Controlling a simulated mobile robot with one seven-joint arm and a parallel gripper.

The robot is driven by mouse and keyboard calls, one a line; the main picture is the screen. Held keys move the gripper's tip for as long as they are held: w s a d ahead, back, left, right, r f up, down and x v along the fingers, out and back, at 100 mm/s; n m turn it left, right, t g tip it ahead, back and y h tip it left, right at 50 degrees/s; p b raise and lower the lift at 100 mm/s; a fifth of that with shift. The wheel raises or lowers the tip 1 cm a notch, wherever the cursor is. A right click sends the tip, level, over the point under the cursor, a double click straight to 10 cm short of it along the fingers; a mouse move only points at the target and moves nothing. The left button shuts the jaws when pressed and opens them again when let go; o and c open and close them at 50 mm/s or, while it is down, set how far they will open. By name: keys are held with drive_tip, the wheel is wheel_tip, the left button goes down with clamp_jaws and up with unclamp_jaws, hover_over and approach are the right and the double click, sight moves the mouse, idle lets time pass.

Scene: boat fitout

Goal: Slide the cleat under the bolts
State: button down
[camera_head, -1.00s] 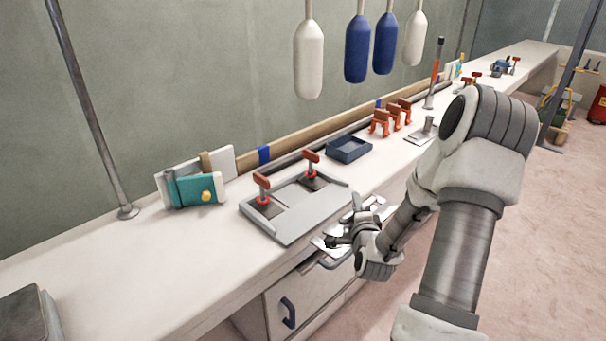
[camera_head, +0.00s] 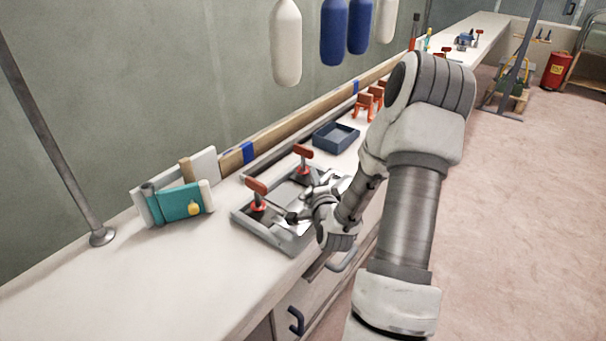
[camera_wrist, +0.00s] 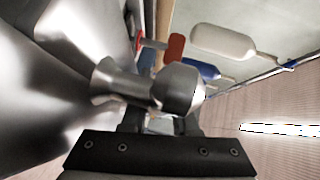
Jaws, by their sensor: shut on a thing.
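The grey tray-like fixture (camera_head: 243,220) lies on the bench, with two red-handled bolts standing on it: the near one (camera_head: 256,187) and the far one (camera_head: 303,153). My gripper (camera_head: 308,208) is over the fixture's right edge. It is shut on the silver cleat (camera_wrist: 150,84), which fills much of the wrist view. In the head view my gripper hides most of the cleat, so I cannot tell whether it is under the bolts. One red handle (camera_wrist: 176,47) shows just past the cleat in the wrist view.
A blue open tray (camera_head: 335,138) stands behind the fixture, with orange clamps (camera_head: 367,104) farther along. A teal pouch (camera_head: 183,203) stands to the left. White and blue fenders (camera_head: 287,45) hang above. The bench's near left part is clear.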

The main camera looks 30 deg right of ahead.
drive_tip(key=shift+w, duration=0.25)
drive_tip(key=shift+f+b, duration=1.25)
drive_tip(key=shift+f, duration=0.65)
drive_tip(key=shift+w+a+r, duration=0.15)
drive_tip(key=shift+w, duration=0.15)
drive_tip(key=shift+w+a+p, duration=0.15)
drive_tip(key=shift+w+a, duration=0.15)
drive_tip(key=shift+w, duration=0.45)
drive_tip(key=shift+w+a+p, duration=0.15)
drive_tip(key=shift+w+a, duration=0.1)
drive_tip(key=shift+w, duration=0.45)
drive_tip(key=shift+w+a+p, duration=0.15)
drive_tip(key=shift+w+a, duration=0.15)
drive_tip(key=shift+w, duration=0.45)
drive_tip(key=shift+w+a+b, duration=0.2)
drive_tip(key=shift+w+a, duration=0.05)
drive_tip(key=shift+w, duration=0.6)
drive_tip(key=shift+w+a+b, duration=0.25)
drive_tip(key=shift+w+a, duration=0.05)
drive_tip(key=shift+w, duration=0.5)
drive_tip(key=shift+w+a+b, duration=0.2)
drive_tip(key=shift+w+a, duration=0.05)
drive_tip(key=shift+w, duration=0.6)
